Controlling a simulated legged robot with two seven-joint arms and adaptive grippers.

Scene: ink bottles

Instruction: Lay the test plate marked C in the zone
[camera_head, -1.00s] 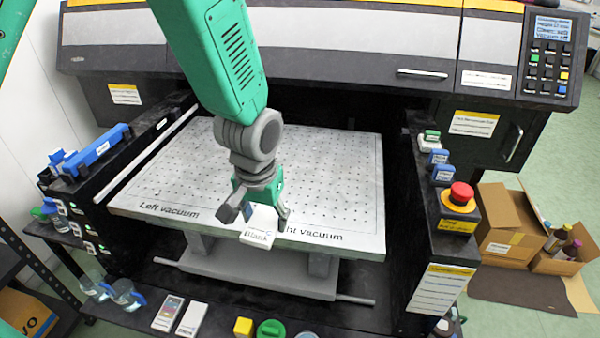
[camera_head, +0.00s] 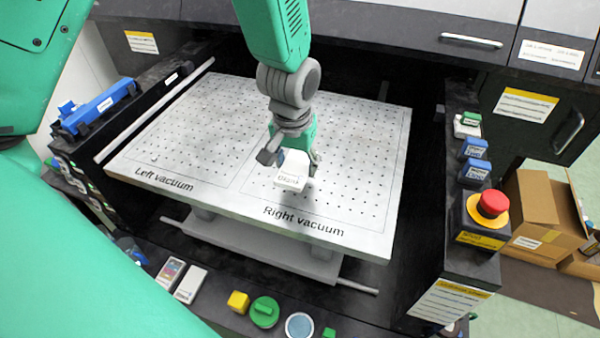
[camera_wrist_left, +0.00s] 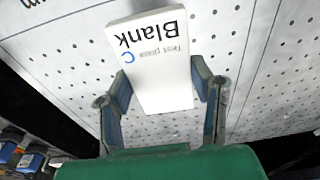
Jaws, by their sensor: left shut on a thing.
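The test plate marked C (camera_head: 291,178) is a small white block. In the left wrist view the plate (camera_wrist_left: 155,55) reads "Blank", "Test plate" and a blue "C". My left gripper (camera_head: 291,162) is shut on it, with one finger on each side. It holds the plate over the front part of the white perforated bed (camera_head: 355,120), on the "Right vacuum" side, behind that label. I cannot tell how high the plate is above the bed. The bed has two outlined areas lettered "Left vacuum" and "Right vacuum". My right gripper is not in view.
A red stop button (camera_head: 492,204) and blue-topped switches (camera_head: 474,160) stand on the right-hand panel. A blue bar (camera_head: 98,106) lies on the left side wall. The front ledge holds a yellow block (camera_head: 238,302) and a green round cap (camera_head: 264,312). The bed around the plate is clear.

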